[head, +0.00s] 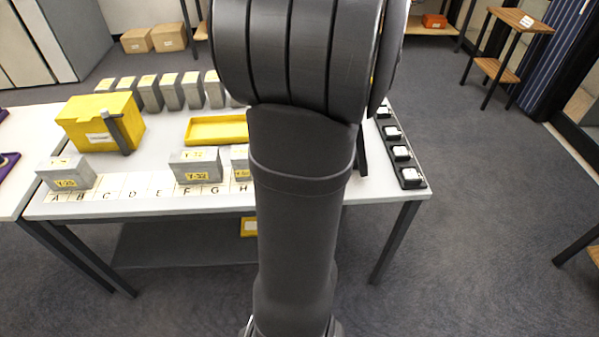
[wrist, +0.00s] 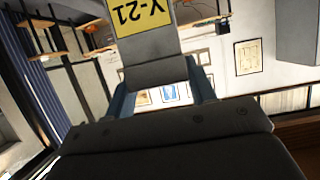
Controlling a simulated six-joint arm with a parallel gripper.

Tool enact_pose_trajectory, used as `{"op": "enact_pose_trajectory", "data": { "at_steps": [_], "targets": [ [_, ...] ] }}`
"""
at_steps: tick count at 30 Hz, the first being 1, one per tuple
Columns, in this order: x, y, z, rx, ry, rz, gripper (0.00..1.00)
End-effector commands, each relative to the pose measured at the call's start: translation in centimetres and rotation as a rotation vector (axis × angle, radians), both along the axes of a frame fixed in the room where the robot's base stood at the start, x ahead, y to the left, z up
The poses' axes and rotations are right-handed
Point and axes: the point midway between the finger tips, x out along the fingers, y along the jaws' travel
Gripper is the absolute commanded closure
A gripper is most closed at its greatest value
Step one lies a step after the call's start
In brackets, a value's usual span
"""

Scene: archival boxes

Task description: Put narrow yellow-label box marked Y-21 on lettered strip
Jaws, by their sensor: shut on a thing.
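In the wrist view, a narrow grey box (wrist: 152,47) with a yellow label marked Y-21 (wrist: 127,14) is between the fingers of my gripper (wrist: 160,90), which is shut on it. The label reads upside down there. In the head view my own arm fills the middle and hides my gripper and the held box. The lettered strip (head: 105,186) runs along the table's front edge, with letters A to H showing. A grey box marked Y-23 (head: 66,173) stands at its left end, and a wider box marked Y-32 (head: 195,166) stands by F and G.
Another yellow-label box (head: 240,160) is partly hidden beside H. Several grey boxes (head: 150,93) stand in a back row. A yellow bin (head: 90,125), a yellow tray (head: 190,130) and a black rack (head: 401,150) with white items are on the table. The strip is clear around C to E.

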Motion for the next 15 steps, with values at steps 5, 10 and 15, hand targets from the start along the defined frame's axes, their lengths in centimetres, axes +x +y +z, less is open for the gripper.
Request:
{"op": "enact_pose_trajectory", "data": {
  "at_steps": [5,10,15],
  "targets": [
    [-0.1,2.5,-2.7,0.003,0.003,0.012,1.0],
    [-0.5,4.5,-5.7,0.004,0.004,0.017,1.0],
    [-1.4,6.6,-9.1,0.004,0.005,0.021,1.0]
  ]
}}
